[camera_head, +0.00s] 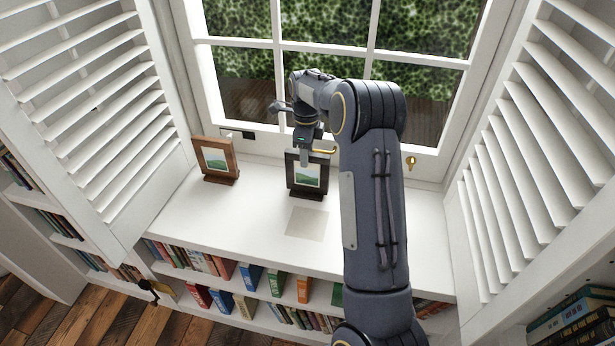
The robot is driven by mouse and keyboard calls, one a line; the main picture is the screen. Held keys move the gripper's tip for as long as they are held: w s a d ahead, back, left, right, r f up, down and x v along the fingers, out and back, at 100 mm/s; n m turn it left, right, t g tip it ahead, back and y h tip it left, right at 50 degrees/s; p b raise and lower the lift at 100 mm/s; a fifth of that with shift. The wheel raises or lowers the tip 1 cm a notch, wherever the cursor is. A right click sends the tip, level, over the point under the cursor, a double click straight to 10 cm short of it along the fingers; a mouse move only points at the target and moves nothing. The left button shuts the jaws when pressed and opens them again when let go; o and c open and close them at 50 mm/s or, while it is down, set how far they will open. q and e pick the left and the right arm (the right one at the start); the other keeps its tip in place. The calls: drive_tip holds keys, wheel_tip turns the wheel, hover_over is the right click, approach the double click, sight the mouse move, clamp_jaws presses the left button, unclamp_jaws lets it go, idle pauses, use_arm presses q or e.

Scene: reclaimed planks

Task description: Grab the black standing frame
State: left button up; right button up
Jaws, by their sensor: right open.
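The black standing frame (294,182) stands upright on the white window ledge and holds a small green landscape picture. My right gripper (304,158) is at the top edge of this frame, pointing down, with a finger in front of its upper part. The gripper is open. I cannot tell whether it touches the frame. My right arm hides the ledge to the right of the frame. My left gripper is not in view.
A brown wooden frame (217,160) stands to the left on the ledge (195,215). A pale square patch (307,223) lies in front of the black frame. The window (270,58) is behind, with louvred shutters (115,130) at both sides. Books fill the shelves below.

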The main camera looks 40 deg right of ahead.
sight(308, 173)
drive_tip(key=f, duration=0.4)
drive_tip(key=shift+s, duration=0.2)
clamp_jaws()
